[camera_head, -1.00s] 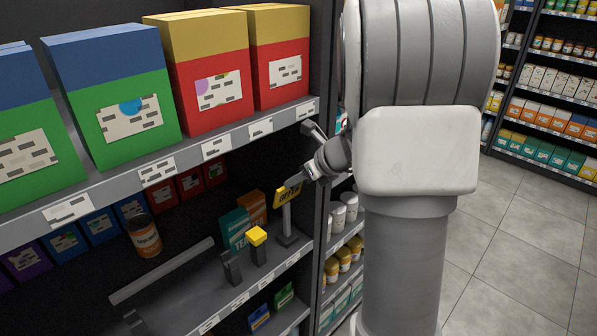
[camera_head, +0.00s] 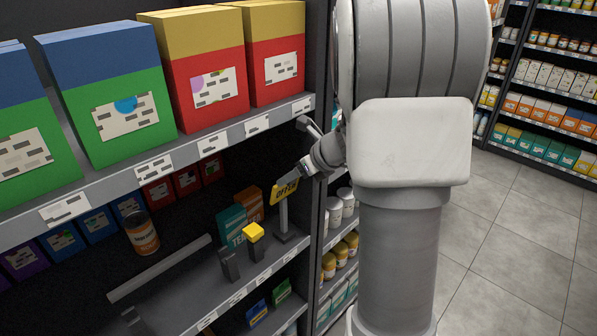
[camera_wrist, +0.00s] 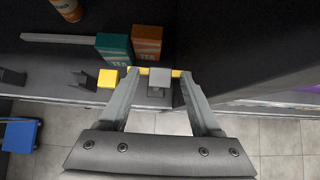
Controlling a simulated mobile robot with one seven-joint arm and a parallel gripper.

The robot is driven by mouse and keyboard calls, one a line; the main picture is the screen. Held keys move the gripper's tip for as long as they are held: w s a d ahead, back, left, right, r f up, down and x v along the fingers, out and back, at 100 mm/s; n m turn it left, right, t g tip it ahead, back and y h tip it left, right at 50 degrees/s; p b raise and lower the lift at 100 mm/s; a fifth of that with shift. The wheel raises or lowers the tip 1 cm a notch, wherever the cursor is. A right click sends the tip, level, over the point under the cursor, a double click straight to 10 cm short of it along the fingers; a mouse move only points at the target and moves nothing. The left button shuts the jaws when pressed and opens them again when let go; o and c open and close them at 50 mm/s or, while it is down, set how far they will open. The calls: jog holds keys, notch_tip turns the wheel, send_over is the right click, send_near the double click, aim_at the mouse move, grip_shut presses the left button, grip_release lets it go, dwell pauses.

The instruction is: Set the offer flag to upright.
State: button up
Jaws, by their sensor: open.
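The offer flag is a yellow sign (camera_head: 284,190) with dark lettering on a grey post (camera_head: 284,220) that rises from the lower shelf. In the head view the sign's edges slope up to the right; I cannot tell how far it is tilted. My gripper (camera_head: 292,175) is at the sign's upper edge, with its fingers partly hidden. In the wrist view my open gripper (camera_wrist: 159,76) straddles the flag, seen from above as a thin yellow strip (camera_wrist: 150,71) with a grey block below it. The strip's ends lie by the fingertips; I cannot tell whether they touch.
A yellow-topped post (camera_head: 253,233) and a dark bracket (camera_head: 229,264) stand left of the flag. Tea boxes, one teal (camera_head: 232,226) and one orange (camera_head: 249,203), stand behind. The upper shelf (camera_head: 236,134) with large boxes hangs overhead. A shelf upright (camera_head: 322,120) is close right.

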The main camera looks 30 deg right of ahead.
jog(key=v, duration=1.7)
jog(key=shift+s+p, duration=0.25)
jog(key=shift+p, duration=0.2)
jog(key=shift+r, duration=0.1)
jog(key=shift+c, duration=0.3)
jog(key=shift+d, duration=0.1)
jog(key=shift+c, duration=1.1)
jog(key=shift+t+y, duration=0.3)
jog(key=shift+t, duration=0.2)
jog(key=f+b, duration=0.2)
jog(key=s+f+b, duration=0.1)
jog(key=f+b, duration=0.2)
jog(key=shift+s+d+f+b, duration=0.1)
jog(key=shift+s+f+b, duration=0.05)
jog(key=shift+b, duration=0.2)
jog(key=c, duration=0.7)
jog(key=shift+t, duration=0.7)
jog(key=f+b, duration=0.2)
jog(key=s+f+b, duration=0.1)
jog(key=f+b, duration=0.1)
jog(key=b, duration=0.1)
jog(key=shift+s+d, duration=0.2)
jog(key=shift+s, duration=0.05)
grip_shut()
jog(key=w+r+b+x, duration=0.1)
jog(key=r+x, duration=0.1)
jog(key=x, duration=1)
jog(key=shift+w+a+t+y, duration=0.3)
jog(key=shift+w+a, duration=0.15)
